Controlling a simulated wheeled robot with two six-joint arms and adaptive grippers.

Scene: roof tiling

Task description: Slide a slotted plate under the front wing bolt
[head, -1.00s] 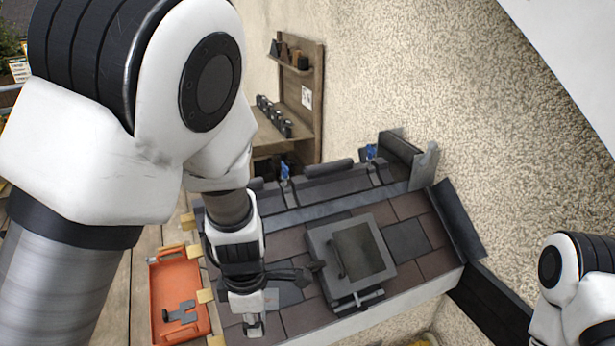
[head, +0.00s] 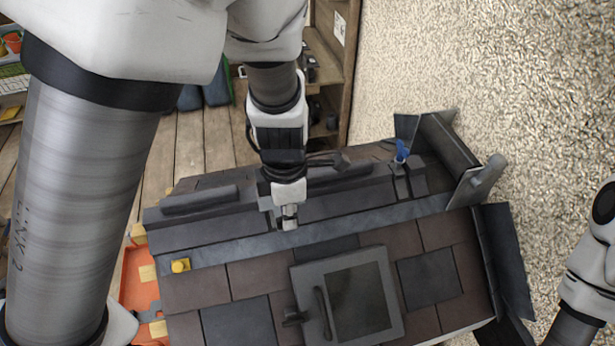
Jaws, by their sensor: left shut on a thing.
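My left gripper (head: 289,218) reaches down onto the grey metal strip (head: 345,223) along the upper roof. It is shut on the slotted plate, which is mostly hidden by the fingers. A small grey piece shows just left of the fingertips; I cannot tell plate from bracket there. One blue wing bolt (head: 402,150) stands on its dark bracket to the right of the gripper. The other wing bolt is hidden behind my left gripper and wrist, so I cannot tell whether the plate touches it. My right gripper is out of view; only part of that arm shows at the right edge.
An orange tray (head: 131,283) with a grey piece in it stands left of the roof, partly behind my arm. A framed roof window (head: 391,282) sits among the tiles. Upright flashing (head: 478,183) and the rough wall bound the right side. A wooden shelf stands behind.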

